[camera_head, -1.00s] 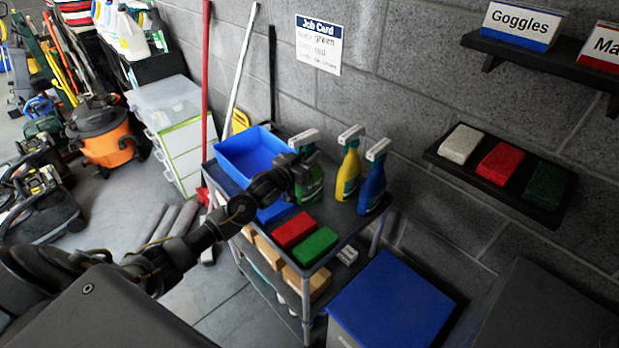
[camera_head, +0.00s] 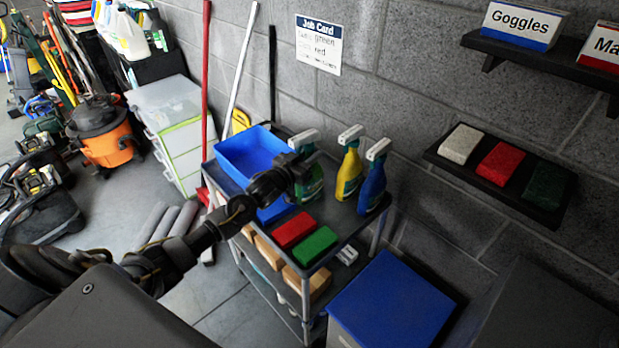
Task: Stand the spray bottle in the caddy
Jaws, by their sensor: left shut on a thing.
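The green spray bottle (camera_head: 314,186) with a white trigger head is upright at the back of the cart top, just right of the caddy. My left gripper (camera_head: 300,170) is shut on it and hides part of its body. Whether its base touches the cart top is hard to tell. The caddy is an open blue bin (camera_head: 240,158) at the cart's left; my arm crosses in front of its lower right part. A yellow spray bottle (camera_head: 349,172) and a blue one (camera_head: 372,190) stand to the right. My right gripper is out of view.
Red (camera_head: 295,230) and green (camera_head: 315,245) pads lie at the front of the cart top (camera_head: 346,228). A job card (camera_head: 318,45) hangs on the wall. A shelf with white, red and dark green pads (camera_head: 500,164) is at right. A blue-topped box (camera_head: 392,300) stands right of the cart.

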